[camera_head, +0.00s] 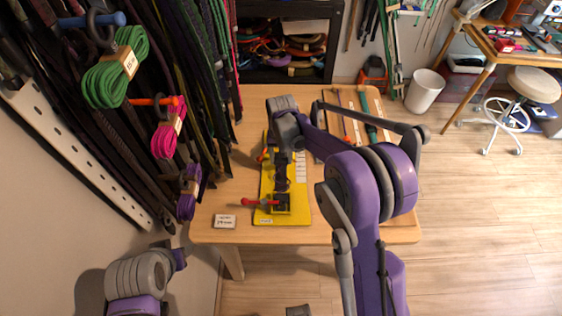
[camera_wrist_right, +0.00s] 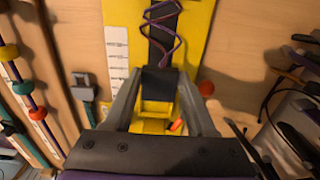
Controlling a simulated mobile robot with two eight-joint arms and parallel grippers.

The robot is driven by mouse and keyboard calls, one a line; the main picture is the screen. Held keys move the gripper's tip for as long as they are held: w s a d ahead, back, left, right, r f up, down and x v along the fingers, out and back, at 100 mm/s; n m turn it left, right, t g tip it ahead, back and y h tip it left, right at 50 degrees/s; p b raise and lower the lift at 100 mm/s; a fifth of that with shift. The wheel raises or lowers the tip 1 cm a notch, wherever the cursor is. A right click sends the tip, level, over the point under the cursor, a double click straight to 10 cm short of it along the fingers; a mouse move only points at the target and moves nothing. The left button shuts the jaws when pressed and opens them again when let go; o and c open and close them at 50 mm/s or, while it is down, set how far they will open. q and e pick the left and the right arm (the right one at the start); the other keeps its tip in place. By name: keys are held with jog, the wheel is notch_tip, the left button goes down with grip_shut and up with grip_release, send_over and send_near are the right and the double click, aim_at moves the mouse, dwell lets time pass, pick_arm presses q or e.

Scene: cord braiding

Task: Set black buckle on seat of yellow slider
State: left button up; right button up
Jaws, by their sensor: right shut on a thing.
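The black buckle (camera_wrist_right: 160,80) is between the fingertips of my right gripper (camera_wrist_right: 160,86) in the right wrist view. My right gripper is shut on it. The yellow slider (camera_wrist_right: 153,122) shows behind and below the buckle, between the fingers. In the head view the slider (camera_head: 284,206) is at the near end of the board, and my right gripper (camera_head: 282,184) is just beyond it. Whether the buckle touches the seat I cannot tell.
A red-handled lever (camera_head: 258,202) sticks out left of the slider. A small white label card (camera_head: 224,221) lies left of the board. Cords and straps hang at the left, with green (camera_head: 112,78) and pink bundles. Tools lie on the wooden table (camera_head: 238,160) right of the board.

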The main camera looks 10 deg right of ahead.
jog(key=shift+w+d+p, duration=0.15)
jog(key=shift+w+d, duration=0.1)
jog(key=shift+w, duration=0.8)
jog(key=shift+w+d+p, duration=0.1)
jog(key=shift+w+d, duration=0.2)
jog(key=shift+w, duration=0.8)
jog(key=shift+w+d+p, duration=0.15)
jog(key=shift+w+d, duration=0.1)
jog(key=shift+w, duration=0.8)
jog(key=shift+f+b, duration=0.25)
jog(key=shift+b, duration=0.05)
jog(key=shift+f+b, duration=0.6)
jog(key=shift+f, duration=0.5)
jog(key=shift+f, duration=0.15)
jog(key=o, duration=1.4)
